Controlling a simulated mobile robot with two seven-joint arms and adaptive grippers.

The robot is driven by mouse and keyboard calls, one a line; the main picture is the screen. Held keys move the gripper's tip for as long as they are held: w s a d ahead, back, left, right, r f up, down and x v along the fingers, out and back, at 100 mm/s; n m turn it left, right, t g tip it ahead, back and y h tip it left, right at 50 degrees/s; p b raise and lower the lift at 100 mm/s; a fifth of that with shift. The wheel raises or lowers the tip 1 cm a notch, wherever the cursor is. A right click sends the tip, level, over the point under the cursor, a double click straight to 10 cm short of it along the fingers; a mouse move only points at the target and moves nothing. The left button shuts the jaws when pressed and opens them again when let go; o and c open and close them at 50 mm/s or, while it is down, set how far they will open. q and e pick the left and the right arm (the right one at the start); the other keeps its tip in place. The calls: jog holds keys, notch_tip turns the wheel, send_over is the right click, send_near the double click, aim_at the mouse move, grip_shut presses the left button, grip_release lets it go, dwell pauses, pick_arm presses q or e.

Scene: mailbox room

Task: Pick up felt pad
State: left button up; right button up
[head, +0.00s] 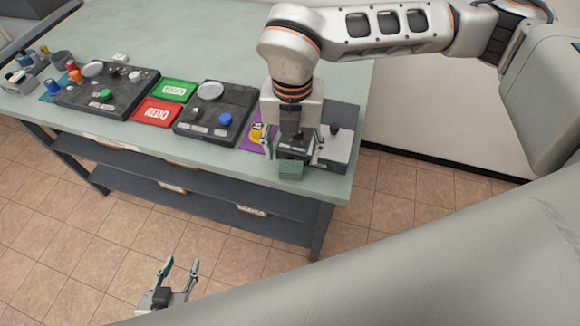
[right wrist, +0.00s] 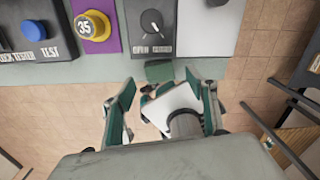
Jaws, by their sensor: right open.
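The felt pad looks like a small dark green block (head: 290,169) on the table's front edge near the right corner. In the right wrist view the green pad (right wrist: 160,71) lies just beyond the gap between my fingers. My right gripper (head: 291,148) is open above and behind the pad in the head view; its two fingers also show in the right wrist view (right wrist: 160,88), apart and empty. My left gripper (head: 180,268) is open and empty, low over the floor in front of the table.
A grey box with a black knob (right wrist: 152,25) stands right behind the pad. Dark control panels (head: 215,115), a red tray (head: 157,112) and a green tray (head: 174,91) fill the table further left.

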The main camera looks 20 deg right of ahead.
aim_at(291, 167)
notch_tip(291, 167, down, 5)
jog(key=shift+s+a+f, duration=0.15)
jog(key=shift+f, duration=0.05)
jog(key=c, duration=1)
